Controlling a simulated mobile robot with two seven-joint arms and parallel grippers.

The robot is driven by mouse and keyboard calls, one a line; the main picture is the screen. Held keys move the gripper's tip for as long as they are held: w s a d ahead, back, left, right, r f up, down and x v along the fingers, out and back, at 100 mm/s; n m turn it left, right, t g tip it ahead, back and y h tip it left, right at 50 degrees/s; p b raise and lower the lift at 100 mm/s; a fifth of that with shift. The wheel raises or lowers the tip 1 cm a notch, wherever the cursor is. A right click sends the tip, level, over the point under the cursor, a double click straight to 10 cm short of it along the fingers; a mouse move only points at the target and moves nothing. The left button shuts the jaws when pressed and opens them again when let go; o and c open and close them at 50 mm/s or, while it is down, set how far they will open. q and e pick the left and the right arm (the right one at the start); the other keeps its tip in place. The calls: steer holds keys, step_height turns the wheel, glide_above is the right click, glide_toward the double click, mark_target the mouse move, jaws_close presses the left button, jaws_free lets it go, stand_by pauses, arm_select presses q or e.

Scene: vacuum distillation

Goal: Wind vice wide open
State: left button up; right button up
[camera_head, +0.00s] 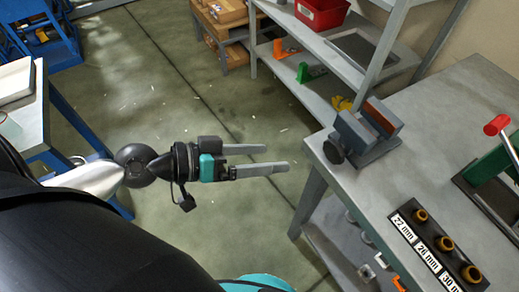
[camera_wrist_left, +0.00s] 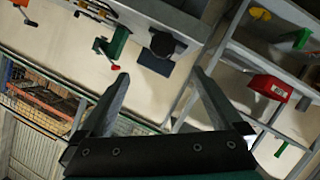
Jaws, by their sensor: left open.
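The vice (camera_head: 362,140) is a blue-grey block with a brownish strip at its jaws, standing on the left edge of the grey workbench. How wide the jaws stand apart is hard to tell. My left gripper (camera_head: 277,158) is open and empty, left of the knob and apart from it, fingers pointing right. In the left wrist view, the knob (camera_wrist_left: 162,43) shows beyond the open fingertips (camera_wrist_left: 160,76), with the vice body partly hidden behind it. My right gripper is not in view.
The workbench (camera_head: 440,130) also bears a green device with a red-ended handle (camera_head: 497,124) and a black size-labelled block (camera_head: 437,245). A metal shelf with a red bin (camera_head: 320,14) stands behind.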

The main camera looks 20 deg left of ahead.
arm_select(q)
steer(key=shift+s+a, duration=0.1)
steer(key=shift+a, duration=0.05)
steer(key=v, duration=1.5)
steer(key=shift+r, duration=0.2)
stand_by(0.6)
